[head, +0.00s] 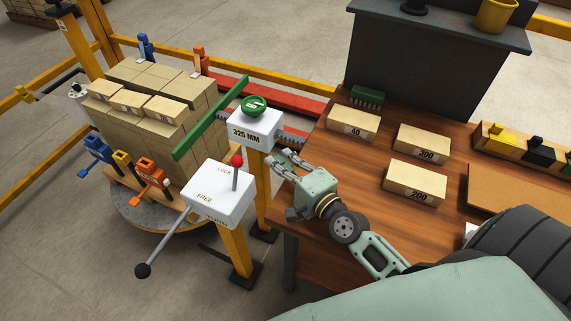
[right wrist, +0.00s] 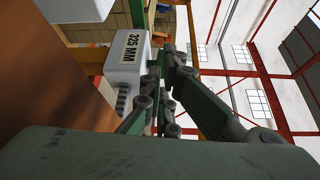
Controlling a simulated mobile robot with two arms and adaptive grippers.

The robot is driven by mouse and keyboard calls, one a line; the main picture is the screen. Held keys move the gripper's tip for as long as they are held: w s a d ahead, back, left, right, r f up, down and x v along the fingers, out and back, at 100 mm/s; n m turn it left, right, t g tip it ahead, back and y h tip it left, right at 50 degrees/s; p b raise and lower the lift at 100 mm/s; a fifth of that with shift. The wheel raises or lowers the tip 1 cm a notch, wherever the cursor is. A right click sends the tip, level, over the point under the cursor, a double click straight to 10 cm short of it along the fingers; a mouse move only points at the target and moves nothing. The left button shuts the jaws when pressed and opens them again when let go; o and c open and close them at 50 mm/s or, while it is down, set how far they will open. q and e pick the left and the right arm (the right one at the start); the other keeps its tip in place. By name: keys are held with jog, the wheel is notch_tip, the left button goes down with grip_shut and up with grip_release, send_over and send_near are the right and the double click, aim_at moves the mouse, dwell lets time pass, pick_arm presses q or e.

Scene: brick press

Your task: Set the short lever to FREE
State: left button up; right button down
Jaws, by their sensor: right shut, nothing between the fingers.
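The short lever (head: 235,178) has a red knob and a thin rod. It stands on a white box (head: 215,207) marked LOCK at the far side and FREE at the near side. Its knob shows beside the word LOCK. A long lever with a black knob (head: 142,270) slants down from the same box. My right gripper (head: 284,160) is shut and empty, to the right of the short lever and apart from it, by the table's left edge. In the right wrist view its fingers (right wrist: 167,85) show beside the 325 MM box. My left gripper is not in view.
The white 325 MM box (head: 253,130) with a green knob (head: 254,106) stands just behind my right gripper. A green bar (head: 211,118) runs beside a brick stack (head: 150,85). The wooden table (head: 340,190) holds blocks marked 40, 300 and 200.

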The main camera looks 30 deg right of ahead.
aim_at(236, 174)
pick_arm(q)
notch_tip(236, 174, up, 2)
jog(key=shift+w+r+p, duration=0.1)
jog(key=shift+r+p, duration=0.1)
jog(key=shift+p, duration=0.85)
pick_arm(e)
jog(key=w+a, duration=0.3)
jog(key=a, duration=0.1)
jog(key=shift+w+a, duration=0.25)
jog(key=shift+w, duration=0.1)
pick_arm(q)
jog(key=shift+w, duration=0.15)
pick_arm(e)
jog(key=shift+s+r, duration=0.1)
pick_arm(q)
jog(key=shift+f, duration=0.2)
pick_arm(e)
jog(key=shift+a, duration=0.1)
